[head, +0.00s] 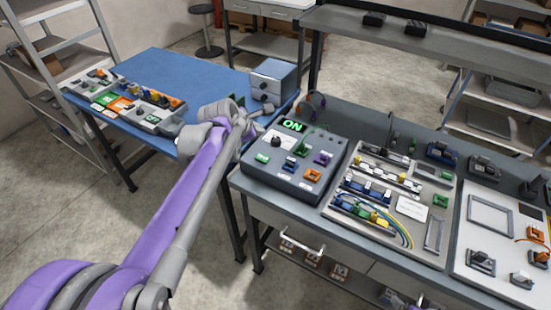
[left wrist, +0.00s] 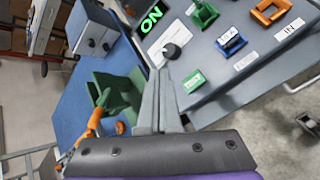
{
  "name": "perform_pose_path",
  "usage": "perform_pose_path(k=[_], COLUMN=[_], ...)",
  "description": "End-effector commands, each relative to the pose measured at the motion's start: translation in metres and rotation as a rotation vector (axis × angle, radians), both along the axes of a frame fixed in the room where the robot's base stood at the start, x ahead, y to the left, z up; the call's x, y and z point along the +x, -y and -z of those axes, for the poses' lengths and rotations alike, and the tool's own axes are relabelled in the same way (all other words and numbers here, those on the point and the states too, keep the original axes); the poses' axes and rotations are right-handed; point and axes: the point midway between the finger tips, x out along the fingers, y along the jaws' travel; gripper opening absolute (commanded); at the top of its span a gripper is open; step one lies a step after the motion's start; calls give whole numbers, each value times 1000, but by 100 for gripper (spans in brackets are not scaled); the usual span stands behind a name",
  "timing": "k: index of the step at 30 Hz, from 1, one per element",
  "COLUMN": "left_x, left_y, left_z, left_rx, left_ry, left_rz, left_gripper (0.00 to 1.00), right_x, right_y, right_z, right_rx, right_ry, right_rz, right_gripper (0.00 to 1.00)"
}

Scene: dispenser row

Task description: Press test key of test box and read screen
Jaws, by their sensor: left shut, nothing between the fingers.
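The grey test box (head: 283,180) stands at the left end of the grey bench. Its screen (head: 293,125) is lit and shows green "ON"; it also shows in the left wrist view (left wrist: 151,20). The green test key (head: 262,158) is on the box's front left corner; in the left wrist view it (left wrist: 193,82) shows pale lettering. My left gripper (left wrist: 161,78) is shut and empty. In the left wrist view its tips appear just left of the test key, and I see no clear contact. In the head view my arm hides most of the gripper. My right gripper is not in view.
A black knob (head: 276,141) and green, purple and orange parts sit on the box. A terminal board (head: 345,210) lies to its right. A blue table (head: 160,70) with a grey drawer unit (head: 272,80) stands left, across a gap. A green part (left wrist: 118,92) shows there.

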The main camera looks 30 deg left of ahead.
Motion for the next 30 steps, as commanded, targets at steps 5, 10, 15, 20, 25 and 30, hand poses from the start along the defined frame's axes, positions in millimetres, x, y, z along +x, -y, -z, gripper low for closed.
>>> perform_pose_path(k=[5,10,15,20,25,30], left_x=[2,2,1,1,1,0], left_y=[-3,-2,-2,-2,-2,-2], left_z=[-1,-1,3,14,35,61], left_rx=[-16,-15,-15,-15,-14,-13], left_ry=[4,3,2,0,0,-1], left_rz=[-19,-17,-16,-15,-16,-15], left_gripper=[0,0,0,0,0,0], right_x=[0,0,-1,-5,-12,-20], right_y=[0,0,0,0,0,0], right_z=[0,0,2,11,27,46], right_rx=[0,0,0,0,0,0], right_ry=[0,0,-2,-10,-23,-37], right_rz=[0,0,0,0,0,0], right_gripper=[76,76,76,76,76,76])
